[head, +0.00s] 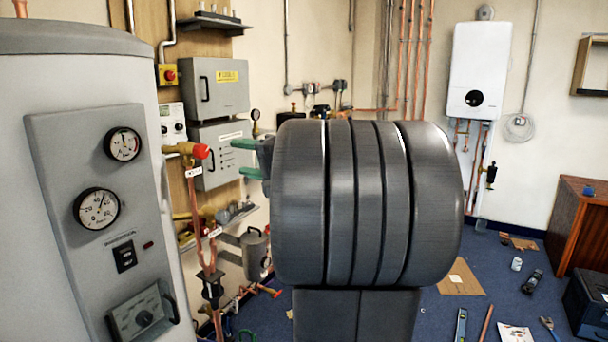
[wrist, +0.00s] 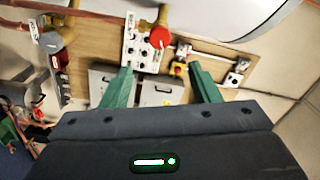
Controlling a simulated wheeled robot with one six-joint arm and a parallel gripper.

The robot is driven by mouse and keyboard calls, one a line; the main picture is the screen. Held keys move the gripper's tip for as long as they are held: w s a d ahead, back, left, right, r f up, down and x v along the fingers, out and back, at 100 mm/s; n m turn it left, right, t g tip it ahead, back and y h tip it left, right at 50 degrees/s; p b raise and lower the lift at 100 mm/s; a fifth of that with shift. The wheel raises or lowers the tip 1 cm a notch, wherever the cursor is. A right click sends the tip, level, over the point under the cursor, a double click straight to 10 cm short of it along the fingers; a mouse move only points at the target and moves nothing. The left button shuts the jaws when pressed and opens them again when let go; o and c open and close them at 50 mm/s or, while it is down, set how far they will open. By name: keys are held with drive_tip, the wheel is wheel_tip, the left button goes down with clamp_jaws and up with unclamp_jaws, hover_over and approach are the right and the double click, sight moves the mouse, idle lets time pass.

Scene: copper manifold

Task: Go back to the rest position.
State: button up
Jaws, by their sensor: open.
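My gripper (head: 240,158) is in the middle of the head view, its two green fingers pointing left from behind my large grey arm link. The fingers are apart, with nothing seen between them. In the wrist view my gripper (wrist: 160,70) shows both green fingers spread, with the wall panel behind them. A brass valve with a red cap (head: 202,151) is left of the fingertips in the head view, apart from them. The red cap (wrist: 160,38) also shows beyond the fingertips in the wrist view. My arm hides much of the middle of the room.
A grey tank (head: 60,250) with gauges fills the left. Grey control boxes (head: 222,88) and copper pipes are on the wooden panel behind the fingers. A white boiler (head: 478,65) hangs at the back right. Tools and cardboard (head: 460,278) lie on the blue floor.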

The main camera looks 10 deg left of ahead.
sight(205, 152)
drive_tip(key=p+x, duration=0.3)
drive_tip(key=x, duration=0.9)
drive_tip(key=shift+w+a, duration=0.1)
drive_tip(key=shift+a, duration=0.25)
drive_tip(key=shift+d, duration=0.2)
